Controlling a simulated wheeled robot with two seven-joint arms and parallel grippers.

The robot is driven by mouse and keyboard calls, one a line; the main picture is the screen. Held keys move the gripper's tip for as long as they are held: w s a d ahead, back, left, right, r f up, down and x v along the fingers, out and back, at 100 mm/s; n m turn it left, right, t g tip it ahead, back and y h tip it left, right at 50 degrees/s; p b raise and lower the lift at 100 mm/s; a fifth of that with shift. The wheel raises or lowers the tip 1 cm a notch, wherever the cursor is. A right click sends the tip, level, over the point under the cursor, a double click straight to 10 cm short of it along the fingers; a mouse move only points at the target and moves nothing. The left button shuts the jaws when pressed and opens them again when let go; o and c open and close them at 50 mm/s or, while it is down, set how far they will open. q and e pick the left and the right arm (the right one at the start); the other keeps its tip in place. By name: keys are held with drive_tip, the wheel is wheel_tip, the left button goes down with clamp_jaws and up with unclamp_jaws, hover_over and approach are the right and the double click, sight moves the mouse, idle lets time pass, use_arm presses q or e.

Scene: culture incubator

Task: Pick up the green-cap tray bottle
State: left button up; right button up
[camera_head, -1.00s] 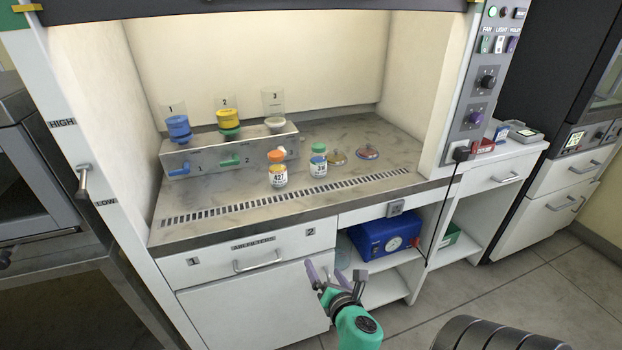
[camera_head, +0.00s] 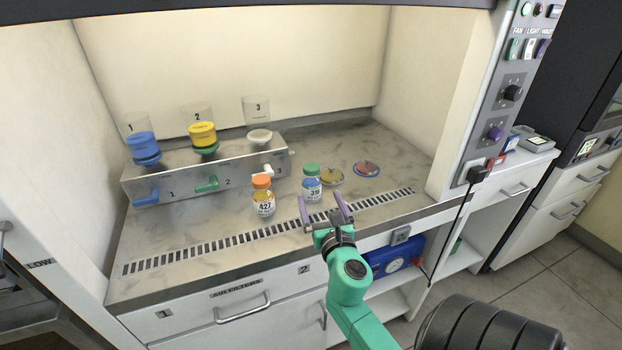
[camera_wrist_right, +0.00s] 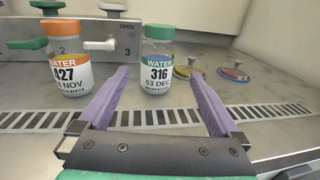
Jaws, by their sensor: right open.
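The green-cap bottle (camera_head: 312,184), labelled WATER 316, stands upright on the hood's worktop. It also shows in the right wrist view (camera_wrist_right: 157,62), beyond my fingertips and between their lines. My right gripper (camera_head: 325,206) is open and empty, just in front of the bottle at the worktop's front. Its two purple fingers show in the right wrist view (camera_wrist_right: 160,90), apart from the bottle. An orange-cap bottle (camera_head: 263,196), labelled WATER 427, stands left of the green-cap one and in the right wrist view (camera_wrist_right: 68,62). My left gripper is not in view.
A metal filter stand (camera_head: 210,172) with blue, yellow and white funnels is behind the bottles. Two small dishes (camera_head: 331,177) (camera_head: 367,169) lie right of the green-cap bottle. A slotted vent (camera_head: 270,232) runs along the front.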

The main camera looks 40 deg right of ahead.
sight(314, 192)
drive_tip(key=x, duration=0.8)
drive_tip(key=shift+w+a+f, duration=0.15)
drive_tip(key=shift+w+f, duration=0.05)
drive_tip(key=shift+f, duration=0.2)
drive_tip(key=shift+s+r, duration=0.1)
drive_tip(key=shift+s, duration=0.05)
drive_tip(key=c, duration=0.4)
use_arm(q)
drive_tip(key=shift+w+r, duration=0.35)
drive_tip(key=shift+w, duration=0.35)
use_arm(e)
drive_tip(key=shift+a, duration=0.1)
drive_tip(key=c, duration=0.9)
